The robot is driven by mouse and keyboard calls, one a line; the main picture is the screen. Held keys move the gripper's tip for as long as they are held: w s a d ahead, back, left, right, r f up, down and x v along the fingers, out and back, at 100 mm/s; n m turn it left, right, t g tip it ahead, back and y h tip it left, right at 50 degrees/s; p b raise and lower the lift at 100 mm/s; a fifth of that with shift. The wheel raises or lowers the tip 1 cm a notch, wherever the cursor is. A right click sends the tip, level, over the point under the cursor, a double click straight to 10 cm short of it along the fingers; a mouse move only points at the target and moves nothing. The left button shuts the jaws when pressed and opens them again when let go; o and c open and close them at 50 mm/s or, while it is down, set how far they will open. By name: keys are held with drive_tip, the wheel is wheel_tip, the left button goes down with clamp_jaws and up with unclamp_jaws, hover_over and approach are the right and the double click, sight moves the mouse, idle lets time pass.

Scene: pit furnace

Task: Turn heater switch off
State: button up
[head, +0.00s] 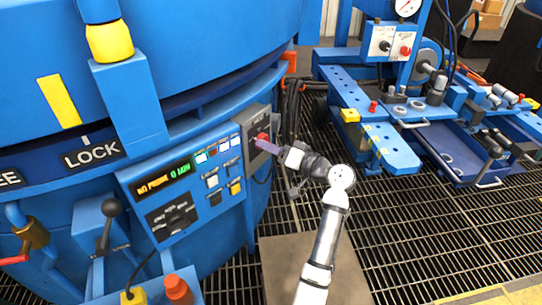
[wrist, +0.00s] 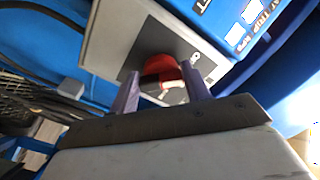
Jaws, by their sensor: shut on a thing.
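The heater switch is a red rotary knob (head: 262,138) on a grey box (head: 256,155) at the right end of the blue control panel. In the wrist view the red knob (wrist: 155,68) sits on the grey box face (wrist: 115,40), between the two purple fingers. My gripper (head: 259,148) reaches the box from the right, and its fingers (wrist: 159,88) are closed around the knob's sides. The fingers hide part of the knob, and I cannot read its setting.
The blue control panel (head: 190,188) has a lit display, buttons and small lamps left of the box. Dark cables (head: 292,105) hang right of the box. A blue workbench (head: 375,120) stands at the right. The grated floor (head: 420,225) between is open.

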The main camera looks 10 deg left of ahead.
drive_tip(key=shift+n+b, duration=0.45)
drive_tip(key=shift+n, duration=0.05)
drive_tip(key=o, duration=1)
drive_tip(key=shift+d, duration=0.1)
